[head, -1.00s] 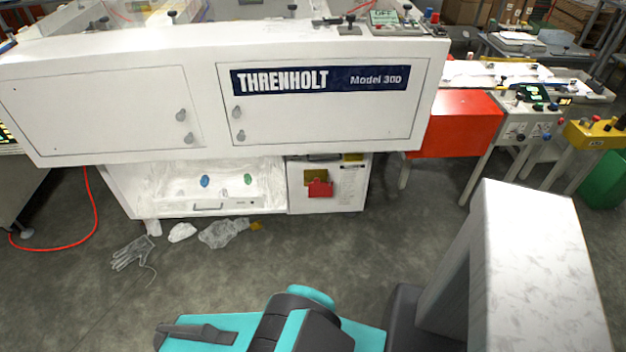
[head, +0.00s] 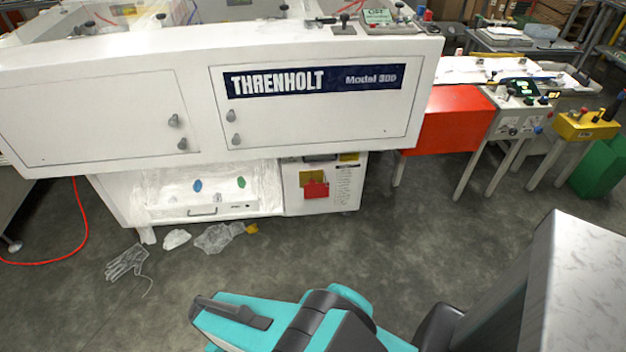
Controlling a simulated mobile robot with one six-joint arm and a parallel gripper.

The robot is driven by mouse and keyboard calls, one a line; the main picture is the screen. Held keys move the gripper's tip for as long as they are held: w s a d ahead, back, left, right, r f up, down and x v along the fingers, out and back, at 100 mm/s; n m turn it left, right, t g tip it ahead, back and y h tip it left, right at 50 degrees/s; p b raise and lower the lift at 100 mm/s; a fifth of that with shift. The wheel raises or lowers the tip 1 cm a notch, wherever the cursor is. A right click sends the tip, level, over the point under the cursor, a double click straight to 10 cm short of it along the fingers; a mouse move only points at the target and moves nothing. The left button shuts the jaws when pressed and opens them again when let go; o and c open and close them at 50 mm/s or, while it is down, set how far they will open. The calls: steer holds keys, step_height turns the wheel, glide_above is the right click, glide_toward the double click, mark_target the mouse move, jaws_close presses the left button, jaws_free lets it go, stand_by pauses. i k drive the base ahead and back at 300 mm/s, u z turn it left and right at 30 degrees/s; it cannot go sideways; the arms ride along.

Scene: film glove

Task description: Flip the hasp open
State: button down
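The white Threnholt machine (head: 180,82) stands in front of me. On its lower right cabinet (head: 343,192) there is a small red piece (head: 316,190) with a yellowish plate (head: 311,177) just above it. A dark fitting (head: 320,158) shows above them, under the upper body's edge. These parts are too small to tell which is the hasp or how it stands. My teal and black arm crosses the bottom of the head view, well apart from the cabinet. My gripper's fingers cannot be made out.
A clear glove (head: 126,262), a white crumpled piece (head: 176,239) and clear film (head: 218,237) lie on the floor before the machine. A red hose (head: 75,250) runs at the left. A red box unit (head: 448,122) stands right. Floor between my arm and the cabinet is clear.

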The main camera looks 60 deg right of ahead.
mark_target(313, 190)
steer(key=u, duration=0.05)
steer(key=i, duration=1)
steer(key=z, duration=0.05)
